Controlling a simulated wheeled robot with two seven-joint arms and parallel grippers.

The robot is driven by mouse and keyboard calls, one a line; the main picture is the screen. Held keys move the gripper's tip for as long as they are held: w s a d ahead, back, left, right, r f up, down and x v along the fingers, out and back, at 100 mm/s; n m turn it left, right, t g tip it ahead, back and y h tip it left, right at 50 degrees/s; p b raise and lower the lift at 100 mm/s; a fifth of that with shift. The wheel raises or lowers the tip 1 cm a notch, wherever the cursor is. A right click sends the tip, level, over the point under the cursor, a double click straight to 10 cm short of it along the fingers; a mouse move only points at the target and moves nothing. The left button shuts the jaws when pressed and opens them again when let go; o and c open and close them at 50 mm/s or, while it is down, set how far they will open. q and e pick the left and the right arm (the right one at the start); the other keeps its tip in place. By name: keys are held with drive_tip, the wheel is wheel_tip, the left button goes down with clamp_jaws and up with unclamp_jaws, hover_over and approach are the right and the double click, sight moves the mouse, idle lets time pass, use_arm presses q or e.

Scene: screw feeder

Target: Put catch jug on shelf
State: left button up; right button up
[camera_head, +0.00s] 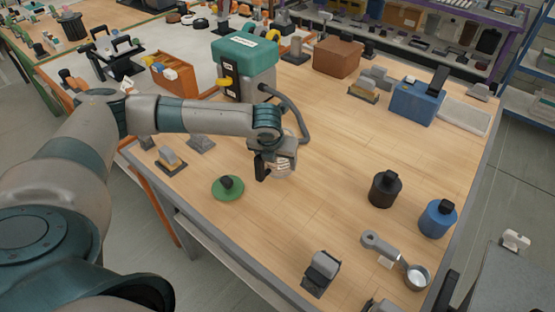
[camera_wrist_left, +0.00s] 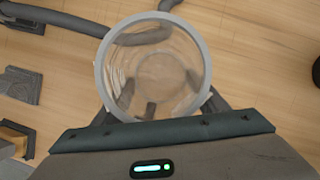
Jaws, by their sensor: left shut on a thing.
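The catch jug (camera_wrist_left: 155,70) is a clear, round vessel with a pale grey rim, seen from above in the left wrist view. It looks empty. In the head view only a small clear part of the jug (camera_head: 282,169) shows beneath my left gripper (camera_head: 272,167). My left gripper is shut on the jug and holds it over the wooden table; the gap beneath it is hard to judge. A blue-framed shelf unit (camera_head: 535,72) stands at the far right, and a purple-framed rack (camera_head: 501,48) stands behind the table. My right gripper is not in view.
A green-topped machine (camera_head: 246,58) with a dark hose stands behind my left gripper. A green disc (camera_head: 228,188) lies in front. The table's middle right is clear.

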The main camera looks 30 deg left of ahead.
use_arm(q)
drive_tip(key=o, duration=1.2)
drive_tip(key=shift+f, duration=0.1)
drive_tip(key=shift+s+r, duration=0.15)
drive_tip(key=shift+r, duration=0.5)
drive_tip(key=b+v, duration=0.1)
drive_tip(key=v, duration=1)
drive_tip(key=shift+b, duration=0.35)
